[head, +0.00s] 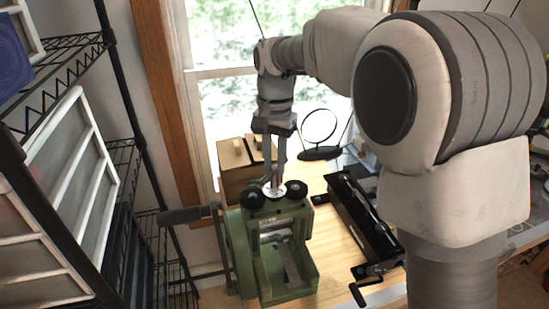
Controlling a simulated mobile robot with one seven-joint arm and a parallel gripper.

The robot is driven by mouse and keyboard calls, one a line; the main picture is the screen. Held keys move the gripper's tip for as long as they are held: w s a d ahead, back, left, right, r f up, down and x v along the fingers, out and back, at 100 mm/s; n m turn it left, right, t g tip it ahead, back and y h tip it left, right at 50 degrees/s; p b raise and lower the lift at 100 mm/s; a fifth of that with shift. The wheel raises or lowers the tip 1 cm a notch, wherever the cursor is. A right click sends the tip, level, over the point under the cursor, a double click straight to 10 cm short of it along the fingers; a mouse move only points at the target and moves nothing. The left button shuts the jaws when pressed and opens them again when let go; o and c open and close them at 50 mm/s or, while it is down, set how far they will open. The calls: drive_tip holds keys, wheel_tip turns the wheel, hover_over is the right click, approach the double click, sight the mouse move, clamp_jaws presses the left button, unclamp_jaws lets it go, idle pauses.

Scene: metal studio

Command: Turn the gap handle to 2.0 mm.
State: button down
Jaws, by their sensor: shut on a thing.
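A green rolling mill (267,258) stands on the wooden table. On its top is the gap handle, with a round black knob at the left end (252,200) and another at the right end (296,189). A pale dial (274,194) lies between the knobs; its marks are too small to read. My gripper (272,187) points straight down from above, its fingers shut on the gap handle between the knobs. The fingers partly hide the handle's middle.
A crank with a dark grip (184,215) sticks out left of the mill. A black device with a crank (362,218) is close on the right. A wire rack (118,150) fills the left.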

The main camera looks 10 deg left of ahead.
drive_tip(key=shift+m, duration=1.1)
drive_tip(key=c, duration=0.7)
unclamp_jaws()
wheel_tip(320, 180, up, 18)
drive_tip(key=shift+f+p, duration=0.25)
drive_tip(key=shift+p, duration=0.45)
